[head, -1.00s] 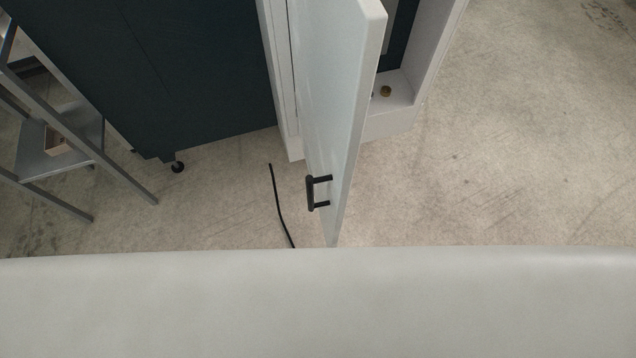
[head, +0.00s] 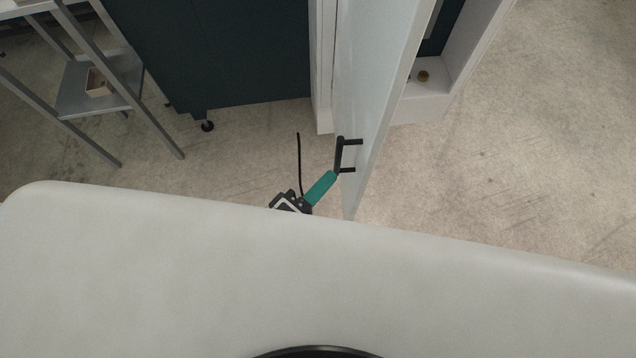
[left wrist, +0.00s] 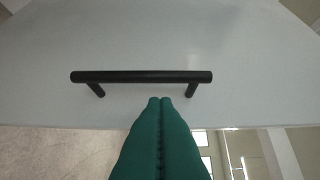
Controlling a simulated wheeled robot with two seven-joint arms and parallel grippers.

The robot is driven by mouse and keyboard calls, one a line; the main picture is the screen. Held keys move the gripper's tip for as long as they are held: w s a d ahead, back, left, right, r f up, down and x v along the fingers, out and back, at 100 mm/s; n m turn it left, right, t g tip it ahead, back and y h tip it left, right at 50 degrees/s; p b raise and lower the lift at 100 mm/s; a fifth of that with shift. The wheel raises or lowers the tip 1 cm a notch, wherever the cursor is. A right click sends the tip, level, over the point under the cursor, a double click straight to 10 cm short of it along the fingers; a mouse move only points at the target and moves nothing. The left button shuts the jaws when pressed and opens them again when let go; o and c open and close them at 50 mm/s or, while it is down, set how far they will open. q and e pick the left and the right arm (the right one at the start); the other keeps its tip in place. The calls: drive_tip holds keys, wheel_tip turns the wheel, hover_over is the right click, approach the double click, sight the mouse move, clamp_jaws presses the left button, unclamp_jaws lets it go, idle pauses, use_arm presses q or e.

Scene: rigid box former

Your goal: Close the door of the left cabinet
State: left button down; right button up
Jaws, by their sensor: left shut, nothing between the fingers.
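The white cabinet door (head: 375,90) stands open, swung out from the white cabinet (head: 455,75) toward me. Its black bar handle (head: 341,155) is on the door's left-facing side, near the free edge. My left gripper (head: 332,176) has green fingers and is at the lower end of the handle in the head view. In the left wrist view the shut, empty fingertips (left wrist: 159,100) point at the door face (left wrist: 160,40), just below the black handle bar (left wrist: 140,76) in the picture and between its posts. Whether they touch the door, I cannot tell. My right gripper is not in view.
A dark cabinet (head: 210,50) on casters stands left of the door. A grey metal shelf rack (head: 100,85) is at the far left. A small round brass-coloured thing (head: 423,76) lies inside the white cabinet. The floor on the right is clear.

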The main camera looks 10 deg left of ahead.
use_arm(q)
drive_tip(key=p+x, duration=0.1)
drive_tip(key=x, duration=0.5)
drive_tip(key=shift+w, duration=0.1)
drive_tip(key=shift+d, duration=0.1)
